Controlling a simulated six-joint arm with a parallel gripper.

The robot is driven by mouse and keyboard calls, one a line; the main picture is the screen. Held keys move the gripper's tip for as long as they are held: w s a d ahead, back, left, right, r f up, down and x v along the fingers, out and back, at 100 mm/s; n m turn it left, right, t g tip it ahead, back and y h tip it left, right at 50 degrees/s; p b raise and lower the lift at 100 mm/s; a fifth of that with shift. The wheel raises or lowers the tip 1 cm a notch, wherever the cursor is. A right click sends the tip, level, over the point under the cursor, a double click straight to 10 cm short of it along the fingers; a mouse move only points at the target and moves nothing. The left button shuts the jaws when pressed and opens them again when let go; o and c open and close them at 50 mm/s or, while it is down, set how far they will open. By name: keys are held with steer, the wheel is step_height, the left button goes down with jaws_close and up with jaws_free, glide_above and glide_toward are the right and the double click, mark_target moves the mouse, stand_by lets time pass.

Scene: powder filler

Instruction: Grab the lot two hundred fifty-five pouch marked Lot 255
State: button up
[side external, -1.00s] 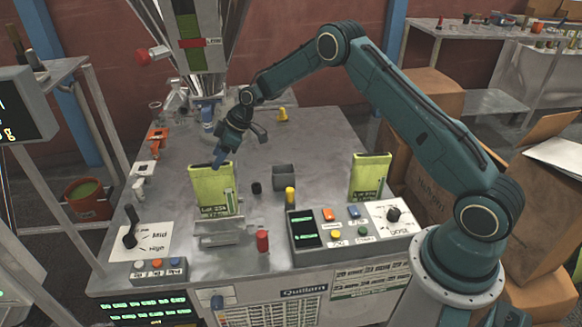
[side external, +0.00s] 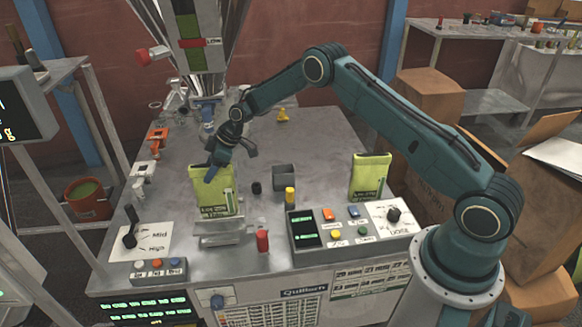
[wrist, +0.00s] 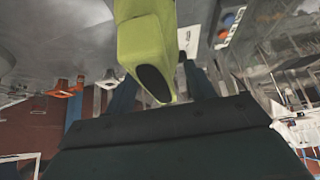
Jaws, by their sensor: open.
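A yellow-green pouch (side external: 205,200) stands upright in a metal holder (side external: 220,232) at the front left of the bench. A second, similar pouch (side external: 369,177) stands at the right behind the control box. Both carry small lot labels, too blurred to read surely. My gripper (side external: 231,161) is open at the top of the left pouch, one finger overlapping its upper part in the side view. In the wrist view, a yellow-green pouch (wrist: 146,50) with a dark oval patch shows large between the fingers of my gripper (wrist: 162,92). Whether the fingers touch it is unclear.
A control box (side external: 345,232) with buttons and a knob stands right of the left pouch. A red peg (side external: 262,240), a yellow peg (side external: 290,196) and a grey cup (side external: 284,177) stand nearby. The filler hopper (side external: 195,45) hangs behind.

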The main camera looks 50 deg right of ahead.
stand_by(0.3)
jaws_close()
steer(key=shift+r, duration=0.1)
steer(key=shift+r, duration=0.1)
step_height(320, 180, up, 20)
stand_by(0.8)
stand_by(0.5)
